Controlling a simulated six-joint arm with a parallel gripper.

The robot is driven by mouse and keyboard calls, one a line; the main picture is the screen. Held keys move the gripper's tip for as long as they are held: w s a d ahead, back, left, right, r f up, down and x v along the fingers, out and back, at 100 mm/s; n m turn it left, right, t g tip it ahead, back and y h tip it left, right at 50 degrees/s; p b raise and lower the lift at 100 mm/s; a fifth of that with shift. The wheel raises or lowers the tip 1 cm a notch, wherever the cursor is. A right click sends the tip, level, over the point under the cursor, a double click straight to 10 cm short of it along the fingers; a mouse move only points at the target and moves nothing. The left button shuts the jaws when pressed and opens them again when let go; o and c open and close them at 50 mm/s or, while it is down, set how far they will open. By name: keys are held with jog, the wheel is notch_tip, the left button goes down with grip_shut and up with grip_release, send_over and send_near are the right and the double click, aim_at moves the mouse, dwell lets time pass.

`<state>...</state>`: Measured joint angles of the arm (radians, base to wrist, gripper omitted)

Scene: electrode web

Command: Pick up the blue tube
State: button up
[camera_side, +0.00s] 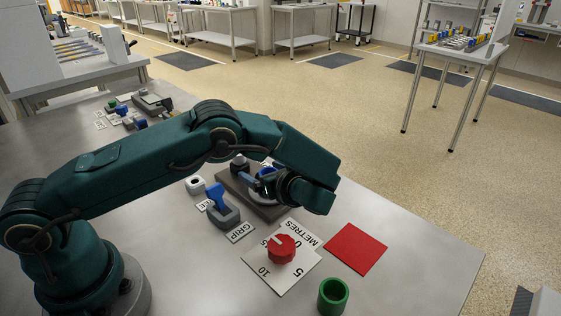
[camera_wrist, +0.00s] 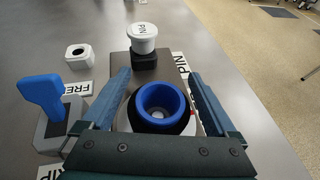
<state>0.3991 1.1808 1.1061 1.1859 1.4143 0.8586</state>
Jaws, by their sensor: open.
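The blue tube (camera_wrist: 161,99) shows from above in the wrist view as a blue ring with a dark opening, seated on a dark round part. My gripper (camera_wrist: 158,78) is open, with one finger to the left of the tube and one to the right. Gaps show between the fingers and the tube's rim. In the side view my gripper (camera_side: 262,184) is low over the dark grey base (camera_side: 270,212), and it partly hides a patch of blue there. The lower part of the tube is hidden.
A white knob marked PIN (camera_wrist: 142,37) stands just beyond the tube. A blue lever (camera_side: 216,197) and a white block with a hole (camera_side: 195,185) are to the left. A red dial (camera_side: 282,248), red square (camera_side: 357,249) and green tube (camera_side: 333,296) are nearer the front.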

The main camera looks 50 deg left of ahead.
jog(key=shift+a+f, duration=0.1)
jog(key=shift+a, duration=0.1)
grip_shut()
